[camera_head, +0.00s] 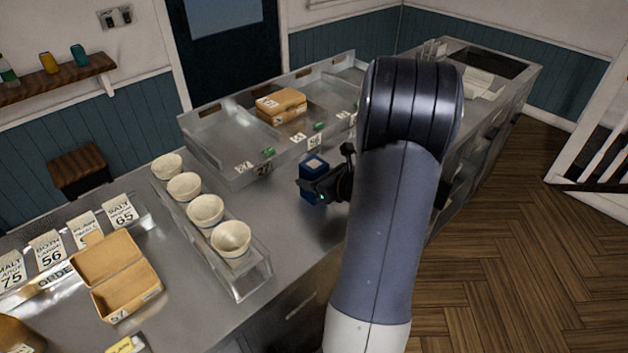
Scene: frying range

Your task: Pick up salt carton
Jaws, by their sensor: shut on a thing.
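The salt carton appears to be the small dark blue box (312,183) with a pale patch on top, right of the middle of the steel counter. I cannot read a label on it. My gripper (322,187) is at the carton's right side, dark with a small green light, and shut on it. My forearm hides part of the wrist and the counter behind it. I cannot tell whether the carton's base touches the counter.
Behind the carton is a steel tray range (215,155) holding closed brown boxes (281,105). To the left, several cream bowls (206,210) stand in a clear rack. An open brown box (127,296) and price cards (118,210) lie farther left. Counter around the carton is clear.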

